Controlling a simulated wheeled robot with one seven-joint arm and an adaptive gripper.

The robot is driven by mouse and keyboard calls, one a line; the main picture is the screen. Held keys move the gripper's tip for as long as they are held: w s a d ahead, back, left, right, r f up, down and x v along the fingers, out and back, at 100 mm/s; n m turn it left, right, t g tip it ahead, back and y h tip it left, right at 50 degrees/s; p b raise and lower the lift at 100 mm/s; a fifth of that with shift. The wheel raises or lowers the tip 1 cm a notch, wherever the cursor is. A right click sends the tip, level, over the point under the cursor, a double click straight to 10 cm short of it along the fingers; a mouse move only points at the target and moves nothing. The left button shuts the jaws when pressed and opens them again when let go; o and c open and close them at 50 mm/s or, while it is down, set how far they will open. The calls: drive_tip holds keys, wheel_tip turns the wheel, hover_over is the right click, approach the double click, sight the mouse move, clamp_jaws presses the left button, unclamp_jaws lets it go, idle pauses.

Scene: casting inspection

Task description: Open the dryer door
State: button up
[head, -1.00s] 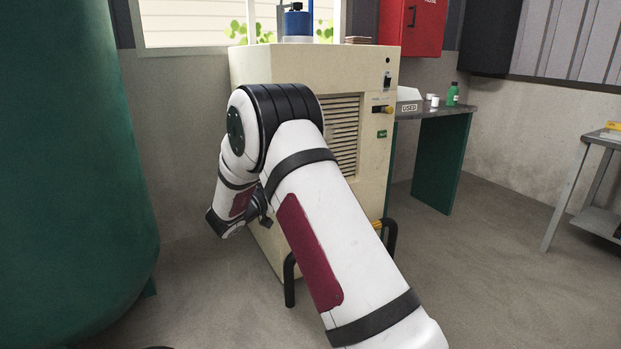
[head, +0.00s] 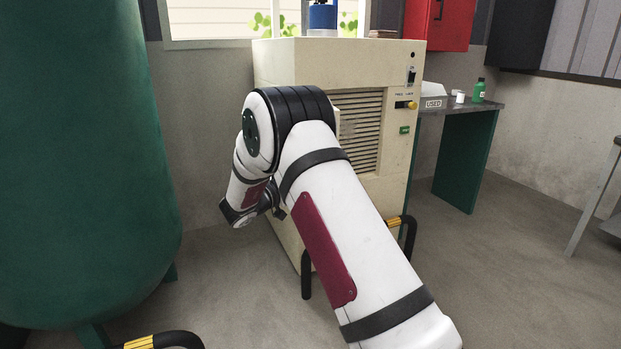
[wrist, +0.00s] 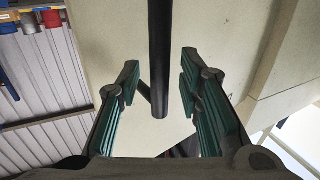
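The dryer (head: 300,62) is a beige cabinet with a louvred grille and a small control panel, standing upright ahead of me. My arm crosses in front of it and hides much of its front and lower side. My gripper (head: 248,207) is low by the dryer's left side, partly hidden in the head view. In the wrist view my gripper (wrist: 159,78) is open, with a dark round bar (wrist: 159,45), which looks like a handle, between its fingers. A gap shows on both sides of the bar. A pale panel (wrist: 110,30) lies behind the bar. I see no open door.
A large green tank (head: 75,170) stands close on the left. A yellow-and-black bar (head: 150,342) is at the bottom left. A bench (head: 470,115) with a green bottle (head: 478,90) is right of the dryer.

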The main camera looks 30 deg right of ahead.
drive_tip(key=v, duration=1.2)
